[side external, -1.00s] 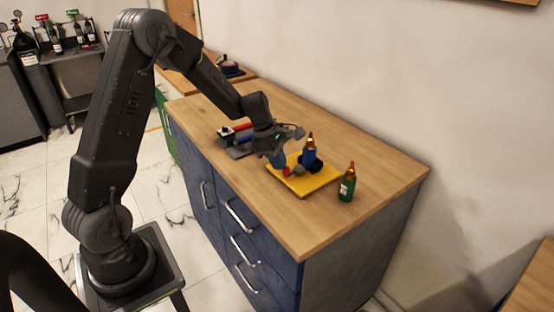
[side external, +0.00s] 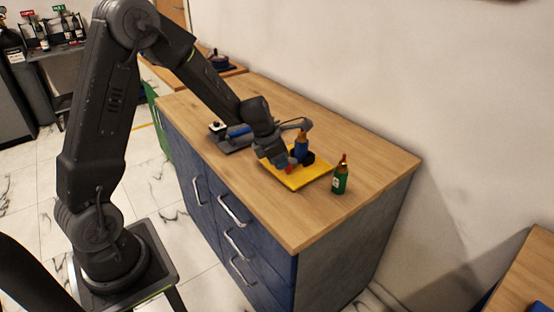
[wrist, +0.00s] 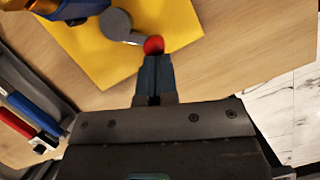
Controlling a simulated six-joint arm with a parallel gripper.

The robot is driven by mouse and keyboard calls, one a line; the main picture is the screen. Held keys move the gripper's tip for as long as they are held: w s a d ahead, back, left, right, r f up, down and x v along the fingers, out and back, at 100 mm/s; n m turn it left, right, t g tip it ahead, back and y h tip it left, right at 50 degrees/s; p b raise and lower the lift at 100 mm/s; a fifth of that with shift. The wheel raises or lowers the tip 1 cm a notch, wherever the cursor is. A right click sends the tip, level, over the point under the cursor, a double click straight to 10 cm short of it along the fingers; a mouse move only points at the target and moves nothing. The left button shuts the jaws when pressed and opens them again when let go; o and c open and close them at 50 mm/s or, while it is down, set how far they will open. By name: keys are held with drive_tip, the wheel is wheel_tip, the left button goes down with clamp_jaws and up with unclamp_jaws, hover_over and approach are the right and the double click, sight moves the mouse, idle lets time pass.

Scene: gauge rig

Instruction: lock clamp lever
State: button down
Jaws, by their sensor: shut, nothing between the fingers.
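The clamp lever has a grey round hub (wrist: 116,24) and a red ball knob (wrist: 153,45) on a short arm, over a yellow plate (wrist: 80,55). In the side view the knob (side external: 289,169) shows at the plate's (side external: 310,181) near side. My gripper (wrist: 154,60) is shut and empty, its fingertips right at the knob; whether they touch it I cannot tell. In the side view my wrist hides part of the plate and my fingertips.
A green bottle (side external: 340,180) stands on the wooden counter (side external: 370,160) right of the plate. A dark holder with blue and red handled items (wrist: 35,110) lies left of the plate. The counter's front edge is close; its right end is clear.

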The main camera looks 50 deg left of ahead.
drive_tip(key=shift+w+d+f, duration=0.1)
drive_tip(key=shift+w+d, duration=0.5)
drive_tip(key=shift+d, duration=0.25)
drive_tip(key=shift+w+d, duration=0.1)
drive_tip(key=shift+w, duration=0.05)
idle(0.4)
drive_tip(key=shift+s, duration=0.45)
drive_tip(key=s, duration=0.3)
drive_tip(key=d+v, duration=0.1)
drive_tip(key=v, duration=0.9)
drive_tip(key=shift+s, duration=0.15)
